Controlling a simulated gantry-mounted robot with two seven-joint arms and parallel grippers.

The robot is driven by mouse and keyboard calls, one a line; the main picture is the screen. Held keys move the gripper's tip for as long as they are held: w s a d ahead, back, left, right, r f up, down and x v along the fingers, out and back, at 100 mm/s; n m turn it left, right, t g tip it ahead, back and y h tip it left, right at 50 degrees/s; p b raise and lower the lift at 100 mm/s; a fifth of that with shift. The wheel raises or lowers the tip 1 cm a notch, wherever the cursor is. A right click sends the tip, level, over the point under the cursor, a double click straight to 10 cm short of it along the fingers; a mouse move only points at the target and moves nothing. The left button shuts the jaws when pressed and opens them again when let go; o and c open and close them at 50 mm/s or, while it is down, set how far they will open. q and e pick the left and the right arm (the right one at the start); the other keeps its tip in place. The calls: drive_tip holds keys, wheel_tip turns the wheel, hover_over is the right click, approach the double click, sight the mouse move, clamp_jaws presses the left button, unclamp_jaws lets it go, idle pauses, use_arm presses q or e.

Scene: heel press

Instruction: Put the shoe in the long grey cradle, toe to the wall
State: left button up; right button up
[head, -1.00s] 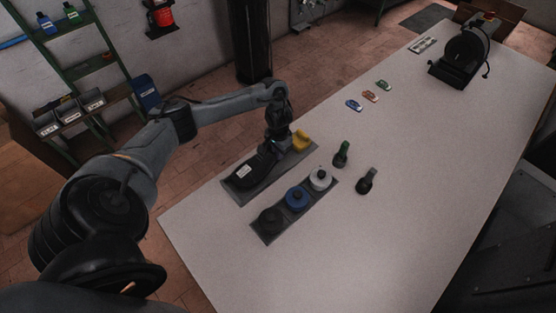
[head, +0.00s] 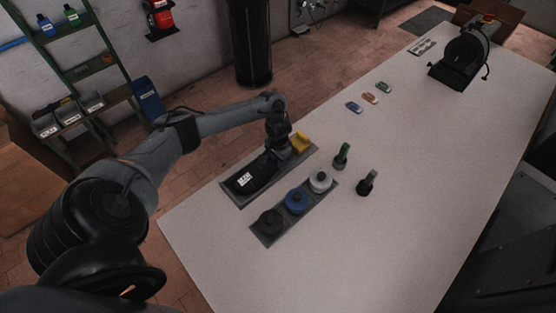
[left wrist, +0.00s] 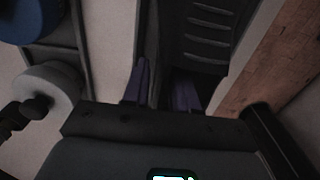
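The dark shoe (head: 258,174) lies along the long grey cradle (head: 240,203), its white-labelled end at the lower left. I cannot tell whether it rests fully on the base. My left gripper (head: 277,150) is at the shoe's other end, near the yellow block (head: 301,142). In the left wrist view the two purple fingers (left wrist: 162,88) stand apart on either side of the shoe's dark end, and its ribbed, lace-like top (left wrist: 207,30) runs away from them. The fingertips' contact is partly hidden. My right gripper is not in view.
A grey tray with black, blue and white round pieces (head: 297,201) lies beside the cradle. Two dark upright tools (head: 341,155) stand to the right. Small coloured pieces (head: 370,98) and a black press (head: 462,58) are farther back. The table's right side is clear.

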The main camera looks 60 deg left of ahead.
use_arm(q)
drive_tip(key=shift+o, duration=0.3)
drive_tip(key=shift+r, duration=0.1)
wheel_tip(320, 180, up, 4)
drive_tip(key=shift+f, duration=0.1)
wheel_tip(320, 180, up, 8)
drive_tip(key=p, duration=0.4)
drive_tip(key=d+f+m+t+h, duration=0.1)
drive_tip(key=d+f+m+t, duration=0.15)
drive_tip(key=d, duration=0.85)
drive_tip(key=d+f+m+t+h, duration=0.1)
drive_tip(key=d+m, duration=0.2)
drive_tip(key=d, duration=0.8)
drive_tip(key=d+f+m+t, duration=0.2)
drive_tip(key=d+m, duration=0.1)
drive_tip(key=d, duration=0.7)
drive_tip(key=s+d+r+n+t, duration=0.1)
drive_tip(key=s+d+r, duration=0.2)
drive_tip(key=d+r, duration=0.1)
drive_tip(key=s+a+r+n+g+y, duration=0.1)
drive_tip(key=s+a+r, duration=0.1)
drive_tip(key=s, duration=0.4)
drive_tip(key=s+a+r+n+g, duration=0.2)
drive_tip(key=s+a, duration=0.2)
drive_tip(key=s, duration=0.3)
drive_tip(key=shift+s+a+y+p, duration=0.15)
drive_tip(key=shift+a+y+p, duration=0.15)
drive_tip(key=shift+a+y, duration=0.1)
